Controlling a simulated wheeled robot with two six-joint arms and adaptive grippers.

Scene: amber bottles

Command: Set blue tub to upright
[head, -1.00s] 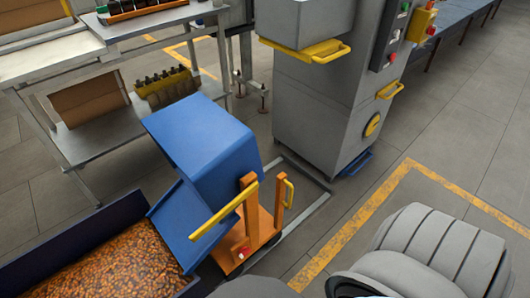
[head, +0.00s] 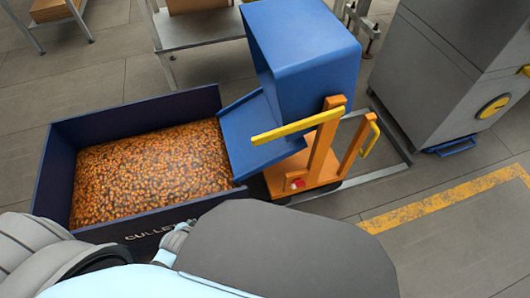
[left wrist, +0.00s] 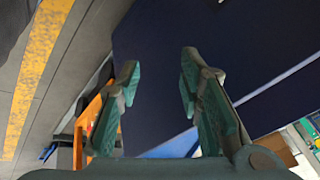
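The blue tub (head: 303,62) is tilted on its orange cart (head: 318,160) in the head view. Its chute-like lip (head: 250,133) slopes down to the left, over the edge of the dark blue cullet bin (head: 120,115). A yellow handle bar (head: 298,127) is fixed to the orange post. My left gripper (left wrist: 155,85) is open and empty in the left wrist view, in front of a dark blue surface, with orange cart parts at the left. Neither gripper shows in the head view; grey and pale blue parts of my own body cover its bottom.
The bin holds many amber pieces (head: 150,170). A grey machine (head: 450,70) stands at the right, with a yellow handle on its side. A yellow floor line (head: 445,203) runs at the lower right, with clear floor around it. Metal tables (head: 205,25) stand at the back.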

